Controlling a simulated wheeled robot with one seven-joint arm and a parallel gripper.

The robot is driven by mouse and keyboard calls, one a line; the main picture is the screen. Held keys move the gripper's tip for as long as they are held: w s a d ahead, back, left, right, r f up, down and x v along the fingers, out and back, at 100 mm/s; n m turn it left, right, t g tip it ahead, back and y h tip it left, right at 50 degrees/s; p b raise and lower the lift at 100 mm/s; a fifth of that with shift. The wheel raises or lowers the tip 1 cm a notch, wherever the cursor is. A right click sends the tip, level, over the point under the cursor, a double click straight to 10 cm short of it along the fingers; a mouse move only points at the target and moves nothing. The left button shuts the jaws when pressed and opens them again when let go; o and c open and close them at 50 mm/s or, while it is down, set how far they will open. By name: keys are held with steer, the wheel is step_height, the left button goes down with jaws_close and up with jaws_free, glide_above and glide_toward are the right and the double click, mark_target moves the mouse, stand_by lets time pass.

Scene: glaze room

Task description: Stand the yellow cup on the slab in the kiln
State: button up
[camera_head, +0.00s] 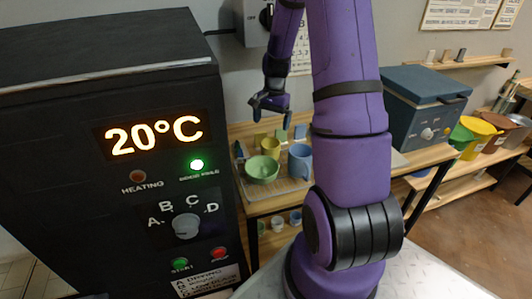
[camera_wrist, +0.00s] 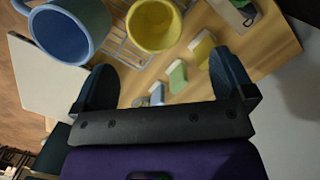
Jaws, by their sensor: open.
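The yellow cup (camera_head: 270,146) stands on a wire rack on the wooden table, behind the green bowl and left of the blue mug. In the wrist view the yellow cup (camera_wrist: 153,25) is at the top, beyond the fingers, with its open mouth showing. My gripper (camera_head: 270,114) is open and empty above the table, apart from the cup. In the wrist view my gripper (camera_wrist: 165,72) has its fingers wide apart. The black kiln (camera_head: 75,130) fills the left, its panel reading 20°C with a green light lit. Its chamber and the slab are hidden.
A green bowl (camera_head: 262,170) and a blue mug (camera_head: 300,160) stand close to the cup. Small coloured blocks (camera_wrist: 177,77) lie on the table near the fingers. A blue-grey box with a dial (camera_head: 425,105) and several coloured buckets (camera_head: 478,130) are at right.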

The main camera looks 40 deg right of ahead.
mark_target(270, 152)
steer(key=f, duration=0.5)
steer(key=shift+s+a, duration=0.15)
steer(key=shift+a, duration=0.25)
steer(key=shift+s+a+f, duration=0.15)
steer(key=shift+f, duration=0.7)
steer(key=shift+s+a+f, duration=0.15)
steer(key=shift+a+f, duration=0.05)
steer(key=shift+f, duration=0.7)
steer(key=shift+s+a+f, duration=0.15)
steer(key=shift+f, duration=0.7)
steer(key=c, duration=1.1)
